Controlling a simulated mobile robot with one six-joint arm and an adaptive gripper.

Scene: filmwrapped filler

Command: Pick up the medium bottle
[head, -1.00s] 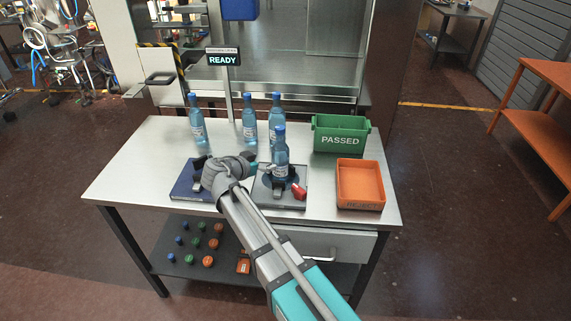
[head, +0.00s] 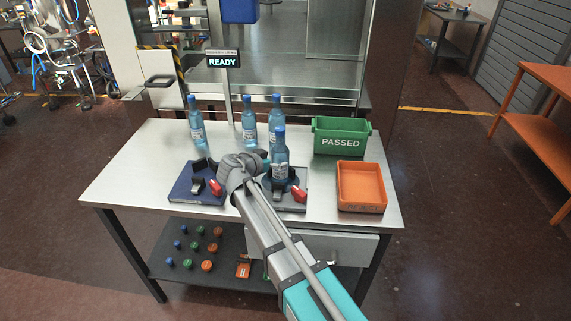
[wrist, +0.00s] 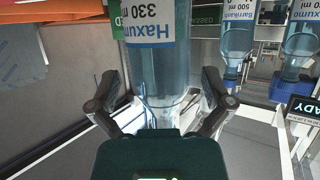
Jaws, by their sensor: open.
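A blue bottle (head: 280,158) stands upright on the right-hand grey fixture (head: 295,206). In the wrist view this bottle (wrist: 158,75) appears upside down, and its label reads Haxumo 330 ml. Three more blue bottles stand at the back of the table: left (head: 197,124), middle (head: 249,123) and right (head: 275,115). Two background labels in the wrist view show 500 ml. I cannot tell which is the medium one. My gripper (wrist: 160,88) is open, with one finger on each side of the 330 ml bottle. I cannot tell whether they touch it.
A blue fixture (head: 180,188) with a red lever sits left of my wrist. A green PASSED bin (head: 341,142) and an orange reject tray (head: 361,208) stand on the right. A READY sign (head: 223,61) rises behind. The table's left part is clear.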

